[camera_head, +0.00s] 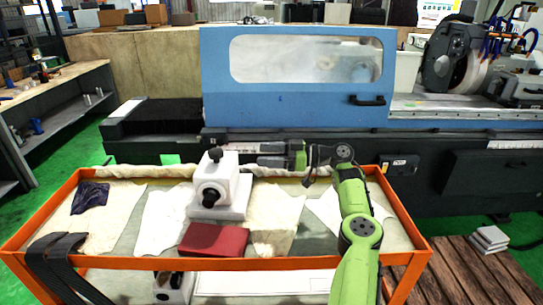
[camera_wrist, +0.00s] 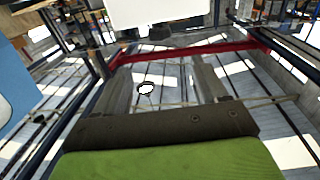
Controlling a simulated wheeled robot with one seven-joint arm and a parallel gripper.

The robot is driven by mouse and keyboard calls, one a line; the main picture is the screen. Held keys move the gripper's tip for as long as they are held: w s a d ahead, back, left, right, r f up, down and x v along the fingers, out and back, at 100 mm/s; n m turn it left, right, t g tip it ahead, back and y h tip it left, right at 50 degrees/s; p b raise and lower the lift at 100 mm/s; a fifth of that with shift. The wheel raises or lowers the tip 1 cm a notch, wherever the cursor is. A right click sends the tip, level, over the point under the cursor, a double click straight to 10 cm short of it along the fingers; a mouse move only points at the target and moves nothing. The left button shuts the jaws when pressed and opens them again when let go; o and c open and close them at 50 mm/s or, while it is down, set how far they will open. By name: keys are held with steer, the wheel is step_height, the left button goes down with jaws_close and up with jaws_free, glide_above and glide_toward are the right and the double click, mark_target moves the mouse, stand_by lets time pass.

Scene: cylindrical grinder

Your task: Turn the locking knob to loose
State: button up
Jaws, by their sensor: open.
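A white block-shaped unit (camera_head: 232,187) stands on the orange cart. It has a large black knob (camera_head: 210,196) on its front face and a small black knob (camera_head: 215,154) on top. I cannot tell for sure which is the locking knob. My gripper (camera_head: 262,155) is to the right of the unit at about the height of its top, pointing left and apart from both knobs. Its two grey fingers also show in the wrist view (camera_wrist: 160,86), spread with nothing between them.
The orange cart (camera_head: 150,263) carries pale cloths, a dark red block (camera_head: 214,240) and a dark cloth (camera_head: 90,198). The blue grinder cover (camera_head: 300,105) stands close behind. A wooden bench (camera_head: 60,88) is at the left.

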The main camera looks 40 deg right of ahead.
steer(key=m+t+h+p, duration=0.4)
steer(key=m+h+p, duration=0.15)
steer(key=p, duration=0.25)
glide_toward(222, 154)
steer(key=shift+n, duration=0.45)
steer(key=p+x, duration=0.3)
steer(key=x, duration=0.9)
steer(key=shift+w+a, duration=0.1)
steer(key=shift+w, duration=0.1)
